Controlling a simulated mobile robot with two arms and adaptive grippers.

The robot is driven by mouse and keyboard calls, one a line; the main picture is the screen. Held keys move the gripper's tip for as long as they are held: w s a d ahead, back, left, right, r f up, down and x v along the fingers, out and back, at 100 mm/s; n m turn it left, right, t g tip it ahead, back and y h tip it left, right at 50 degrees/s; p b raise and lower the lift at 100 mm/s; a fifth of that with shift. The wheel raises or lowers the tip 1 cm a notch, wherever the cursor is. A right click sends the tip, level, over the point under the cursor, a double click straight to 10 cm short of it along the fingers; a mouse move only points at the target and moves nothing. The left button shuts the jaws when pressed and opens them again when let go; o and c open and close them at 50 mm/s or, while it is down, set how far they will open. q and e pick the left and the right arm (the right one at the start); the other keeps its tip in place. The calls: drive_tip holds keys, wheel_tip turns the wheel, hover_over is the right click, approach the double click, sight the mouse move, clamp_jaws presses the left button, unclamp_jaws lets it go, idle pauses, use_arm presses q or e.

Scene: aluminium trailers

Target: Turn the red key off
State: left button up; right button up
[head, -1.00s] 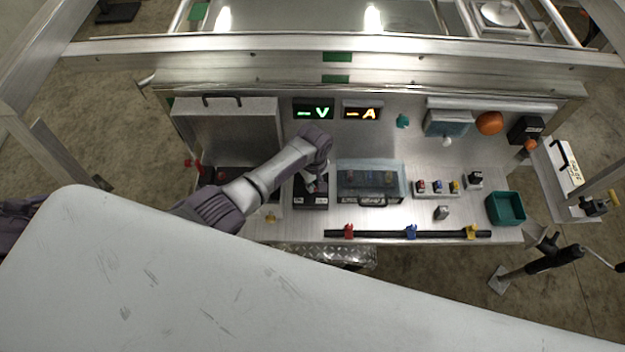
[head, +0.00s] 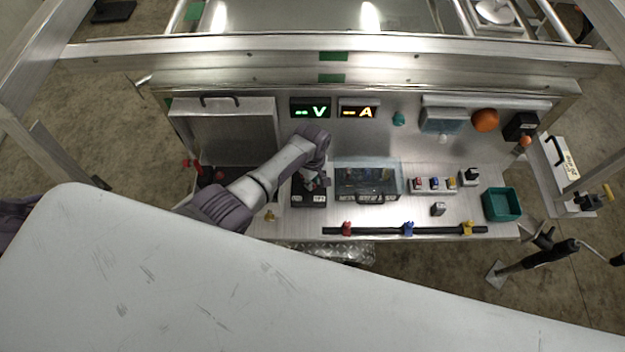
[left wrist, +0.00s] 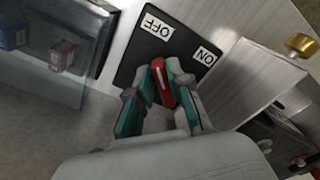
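The red key (left wrist: 162,84) stands on a black switch box with a white OFF label (left wrist: 153,36) and a white ON label (left wrist: 206,56). In the left wrist view its far end points towards the OFF label. My left gripper (left wrist: 160,82) has its teal-padded fingers on both sides of the key and looks shut on it. In the head view the switch box (head: 309,198) lies under my left gripper (head: 320,181), which hides much of the key. My right gripper is not in view.
A clear-covered box (head: 368,180) stands right of the switch box. A raised metal panel (head: 225,130) is on the left. Lit V (head: 311,108) and A (head: 358,108) displays are behind. A green bin (head: 501,204) and a black bar with coloured clips (head: 380,231) lie right and in front.

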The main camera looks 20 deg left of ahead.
use_arm(q)
drive_tip(key=shift+o, duration=1.3)
wheel_tip(320, 180, up, 12)
drive_tip(key=shift+s, duration=0.15)
